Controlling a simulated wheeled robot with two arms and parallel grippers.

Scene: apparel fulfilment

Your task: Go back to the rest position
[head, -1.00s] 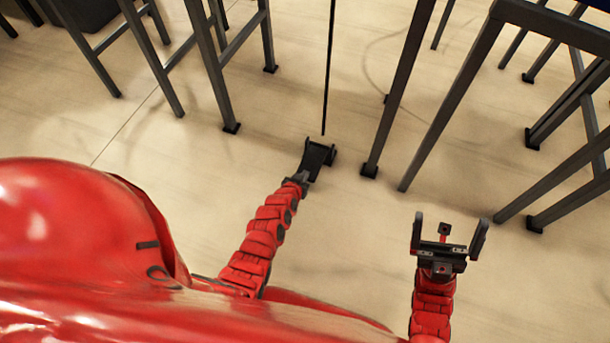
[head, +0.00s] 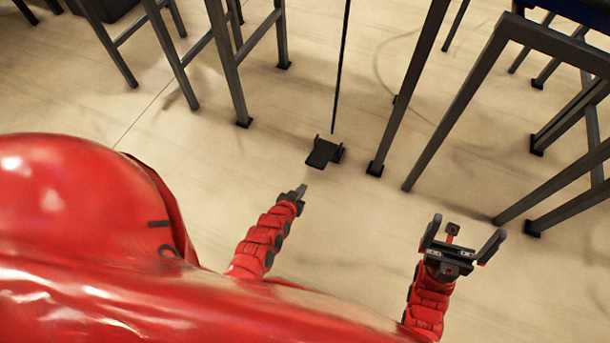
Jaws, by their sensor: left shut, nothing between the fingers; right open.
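My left gripper (head: 301,190) is at the end of the red arm in the middle of the head view. It is shut and empty, above the pale floor. My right gripper (head: 463,246) is at the lower right, with its two dark fingers spread wide and nothing seen between them. Both grippers are apart from the furniture.
A small black bracket-like object (head: 323,153) is just beyond my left gripper, near a thin dark pole (head: 341,70). Dark metal table legs and frames (head: 228,65) stand across the back and the right side (head: 465,100). The pale floor (head: 350,225) between my arms is clear.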

